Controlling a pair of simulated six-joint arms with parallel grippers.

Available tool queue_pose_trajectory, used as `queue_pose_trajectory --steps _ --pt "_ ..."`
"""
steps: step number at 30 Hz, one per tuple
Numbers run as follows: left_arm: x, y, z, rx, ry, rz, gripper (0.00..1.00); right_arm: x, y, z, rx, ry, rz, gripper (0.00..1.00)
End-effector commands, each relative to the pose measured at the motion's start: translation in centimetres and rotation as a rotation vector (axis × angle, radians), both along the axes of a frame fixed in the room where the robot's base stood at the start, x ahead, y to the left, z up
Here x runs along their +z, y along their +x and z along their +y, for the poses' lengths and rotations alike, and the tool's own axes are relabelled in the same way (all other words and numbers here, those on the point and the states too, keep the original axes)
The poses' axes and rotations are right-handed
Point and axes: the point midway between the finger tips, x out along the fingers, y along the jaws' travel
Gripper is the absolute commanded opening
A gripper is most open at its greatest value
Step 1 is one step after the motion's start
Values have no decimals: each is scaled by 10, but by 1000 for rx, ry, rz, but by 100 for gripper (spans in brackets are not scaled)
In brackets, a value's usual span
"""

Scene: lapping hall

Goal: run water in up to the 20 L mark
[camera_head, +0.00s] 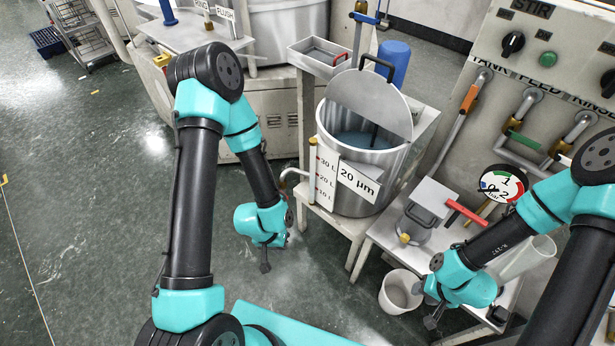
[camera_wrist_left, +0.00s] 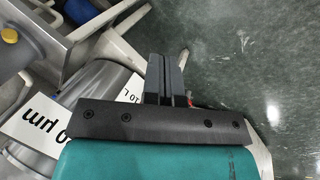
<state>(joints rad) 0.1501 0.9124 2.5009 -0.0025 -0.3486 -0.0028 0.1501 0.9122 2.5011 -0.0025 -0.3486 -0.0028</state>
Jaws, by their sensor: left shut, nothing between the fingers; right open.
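The steel tank (camera_head: 372,205) labelled "20 µm" stands on a light stand, its lid (camera_head: 368,100) tilted up at the back. Bluish liquid (camera_head: 368,140) shows inside. A level gauge (camera_head: 325,182) on its left front is marked 30 L, 20 L and 10 L; I cannot read a level on it. The orange TANK lever (camera_head: 469,98) hangs on a panel pipe at the right. My left gripper (camera_head: 265,266) is shut and empty, left of and below the tank; its fingers (camera_wrist_left: 165,75) show in the left wrist view. My right gripper (camera_head: 432,320) is open near the white bucket.
The panel also has a green FEED lever (camera_head: 522,141) and a pale RINSE lever (camera_head: 563,159). A low bench (camera_head: 385,236) carries a pressure gauge (camera_head: 502,183) and a red-handled part (camera_head: 466,213). A white bucket (camera_head: 400,291) stands below.

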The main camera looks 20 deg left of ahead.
Motion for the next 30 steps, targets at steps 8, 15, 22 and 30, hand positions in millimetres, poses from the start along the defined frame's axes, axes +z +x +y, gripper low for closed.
queue_pose_trajectory --steps 8,15,22,30 --pt "0 0 0 0 0 0 0 0 0 0 -1 0 0 43" --pt "0 0 0 0 0 0 12 0 0 0 0 0 0 43" --pt "4 17 1 -39 7 -55 34 0 0 0 0 0 0 43" --pt "54 144 2 -378 112 -497 49 0 0 0 0 0 0 43"
